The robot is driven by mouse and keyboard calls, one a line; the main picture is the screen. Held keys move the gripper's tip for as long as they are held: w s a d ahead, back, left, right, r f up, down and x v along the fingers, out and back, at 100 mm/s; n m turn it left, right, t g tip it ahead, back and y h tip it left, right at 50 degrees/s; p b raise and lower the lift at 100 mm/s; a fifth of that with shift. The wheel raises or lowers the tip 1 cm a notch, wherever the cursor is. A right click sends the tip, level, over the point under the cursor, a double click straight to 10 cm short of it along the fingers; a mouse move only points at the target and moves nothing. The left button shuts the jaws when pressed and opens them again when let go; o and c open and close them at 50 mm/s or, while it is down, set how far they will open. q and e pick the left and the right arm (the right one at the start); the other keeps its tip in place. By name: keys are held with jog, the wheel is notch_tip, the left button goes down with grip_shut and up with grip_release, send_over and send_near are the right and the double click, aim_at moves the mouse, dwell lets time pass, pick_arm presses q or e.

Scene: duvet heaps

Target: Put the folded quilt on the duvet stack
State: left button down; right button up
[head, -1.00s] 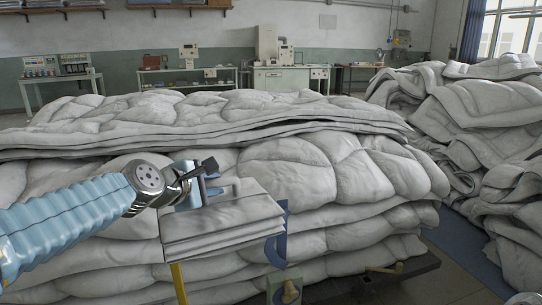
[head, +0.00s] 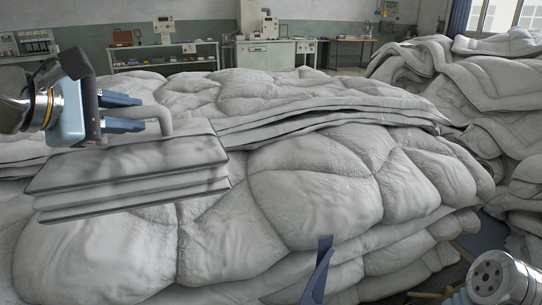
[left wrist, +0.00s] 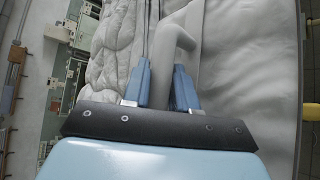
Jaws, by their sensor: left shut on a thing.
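The folded quilt (head: 130,165) is a flat grey layered bundle with a grey loop handle on top. My left gripper (head: 142,112) is shut on that handle, which also shows between the blue fingers in the left wrist view (left wrist: 175,50). The quilt hangs roughly level over the left front of the duvet stack (head: 310,190) in the head view. I cannot tell whether its underside touches the stack. The duvet stack is a broad pile of puffy whitish-grey layers in the middle.
Another heap of grey duvets (head: 480,90) stands at the right. Benches with equipment (head: 165,55) line the back wall. A strip of floor shows between the stack and the right heap.

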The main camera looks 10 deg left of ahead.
aim_at(150, 124)
pick_arm(q)
jog(key=shift+w+a, duration=0.1)
jog(key=w+f, duration=0.1)
jog(key=w, duration=0.1)
jog(key=w+a+f, duration=0.1)
jog(key=w, duration=0.2)
jog(key=w+f, duration=0.1)
jog(key=w, duration=0.1)
jog(key=shift+w+a+f, duration=0.2)
jog(key=shift+w+a, duration=0.1)
jog(key=w+a+f+b, duration=0.1)
jog(key=w+f+b, duration=0.1)
jog(key=w+f, duration=0.4)
notch_tip(150, 124, down, 4)
jog(key=shift+r, duration=0.25)
jog(key=c, duration=0.9)
grip_release()
jog(key=shift+a, duration=0.1)
jog(key=shift+s, duration=0.1)
jog(key=v, duration=1.2)
